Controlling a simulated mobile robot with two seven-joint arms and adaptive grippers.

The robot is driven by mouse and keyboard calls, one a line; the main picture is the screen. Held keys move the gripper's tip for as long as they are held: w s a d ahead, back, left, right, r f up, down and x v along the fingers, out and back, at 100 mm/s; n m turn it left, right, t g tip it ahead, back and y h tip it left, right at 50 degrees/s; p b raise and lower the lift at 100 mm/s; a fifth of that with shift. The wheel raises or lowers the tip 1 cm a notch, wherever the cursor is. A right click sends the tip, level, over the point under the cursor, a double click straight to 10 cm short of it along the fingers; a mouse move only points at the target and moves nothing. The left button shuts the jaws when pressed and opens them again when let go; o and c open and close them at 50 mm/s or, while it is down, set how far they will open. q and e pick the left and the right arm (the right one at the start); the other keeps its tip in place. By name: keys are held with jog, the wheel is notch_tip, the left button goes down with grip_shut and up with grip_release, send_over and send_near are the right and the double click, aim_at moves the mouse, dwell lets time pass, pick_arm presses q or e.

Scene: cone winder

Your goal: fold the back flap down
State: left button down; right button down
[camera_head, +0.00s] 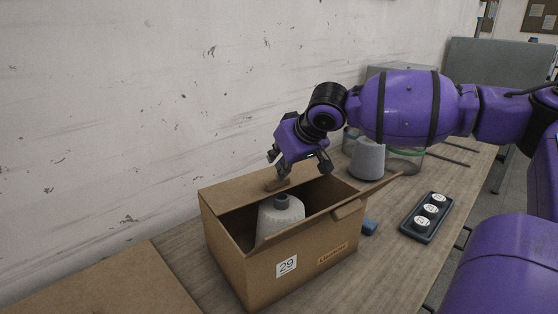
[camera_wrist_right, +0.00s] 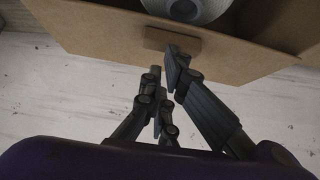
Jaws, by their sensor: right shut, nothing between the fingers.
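The open cardboard box (camera_head: 290,262), labelled 29, stands on the table with a grey yarn cone (camera_head: 281,217) inside. Its back flap (camera_head: 238,197) runs along the wall side and leans inward at a slant; the cone and dark interior show past it. A small cardboard tab (camera_head: 277,184) sits on this flap and also shows in the right wrist view (camera_wrist_right: 172,40). My right gripper (camera_head: 284,170) is shut and empty, its fingertips at the flap close to the tab; contact is unclear. In the right wrist view the fingertips (camera_wrist_right: 164,64) overlap the flap (camera_wrist_right: 105,42). My left gripper is out of view.
A second grey cone (camera_head: 367,158) stands behind the box to the right. The wall (camera_head: 130,100) runs close behind. Another cardboard surface (camera_head: 125,284) is at lower left.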

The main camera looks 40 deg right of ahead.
jog(key=shift+w+a, duration=0.1)
jog(key=shift+r, duration=0.85)
jog(key=shift+s+r, duration=0.1)
jog(key=shift+s, duration=0.2)
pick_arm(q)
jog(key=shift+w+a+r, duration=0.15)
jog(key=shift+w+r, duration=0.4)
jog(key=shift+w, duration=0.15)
pick_arm(e)
jog(key=v, duration=0.7)
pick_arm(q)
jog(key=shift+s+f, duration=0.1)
pick_arm(e)
jog(key=shift+w, duration=0.15)
